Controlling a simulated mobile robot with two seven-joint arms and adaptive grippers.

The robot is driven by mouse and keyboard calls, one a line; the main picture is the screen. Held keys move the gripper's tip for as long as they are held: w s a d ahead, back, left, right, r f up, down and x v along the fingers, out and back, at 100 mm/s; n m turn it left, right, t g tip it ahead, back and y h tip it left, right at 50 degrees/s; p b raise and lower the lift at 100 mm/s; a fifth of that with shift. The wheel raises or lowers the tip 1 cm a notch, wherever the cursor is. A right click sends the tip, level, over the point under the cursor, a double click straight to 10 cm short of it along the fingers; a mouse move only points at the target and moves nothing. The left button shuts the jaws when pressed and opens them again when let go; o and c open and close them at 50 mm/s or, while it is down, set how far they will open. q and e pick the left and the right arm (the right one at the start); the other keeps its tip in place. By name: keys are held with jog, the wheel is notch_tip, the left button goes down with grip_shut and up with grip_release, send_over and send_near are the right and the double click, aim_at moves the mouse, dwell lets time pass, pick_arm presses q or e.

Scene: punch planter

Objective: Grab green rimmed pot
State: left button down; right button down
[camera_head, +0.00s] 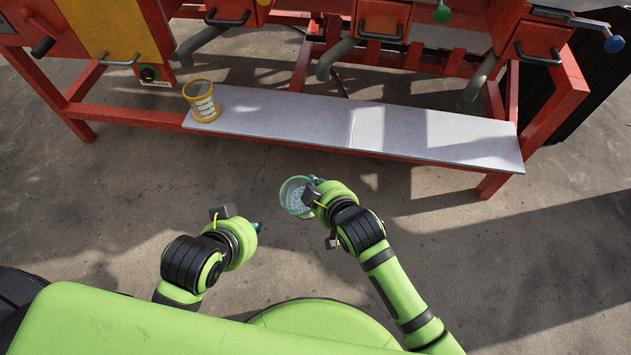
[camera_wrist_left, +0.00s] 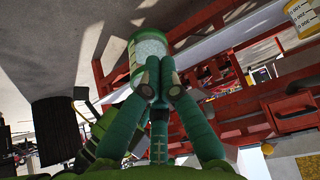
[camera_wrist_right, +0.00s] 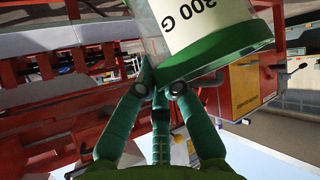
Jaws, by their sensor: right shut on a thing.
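The green-rimmed pot (camera_head: 291,196) is clear-walled with pale contents, held off the ground in front of the bench in the head view. My right gripper (camera_head: 311,193) is shut on its rim at the right side. In the right wrist view the pot (camera_wrist_right: 210,22) fills the top, with a white label reading "300 G" upside down and a thick green rim against the fingers. My left gripper (camera_head: 258,227) is lower left of the pot, apart from it in the head view. In the left wrist view the pot (camera_wrist_left: 151,47) shows beyond its close-set fingertips; their opening is unclear.
A yellow-rimmed pot (camera_head: 202,101) with a white label stands on the left end of the grey bench (camera_head: 300,115). Red machines with spouts (camera_head: 335,60) and handles stand above the bench. The concrete floor (camera_head: 120,200) around my arms is clear.

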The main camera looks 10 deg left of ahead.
jog(key=g+p, duration=0.1)
jog(key=p, duration=0.2)
jog(key=shift+r, duration=0.2)
jog(key=m+g+p, duration=0.1)
jog(key=g+p, duration=0.1)
jog(key=p, duration=0.2)
jog(key=shift+f, duration=0.1)
pick_arm(q)
jog(key=s+a+f+g, duration=0.1)
jog(key=s+f+g, duration=0.1)
jog(key=f, duration=0.6)
jog(key=s+a+f+g, duration=0.1)
jog(key=s+f+g, duration=0.1)
jog(key=s+f, duration=0.3)
notch_tip(320, 180, down, 4)
jog(key=shift+s+f+g+y, duration=0.15)
jog(key=shift+f+g+y, duration=0.1)
jog(key=shift+g+y, duration=0.15)
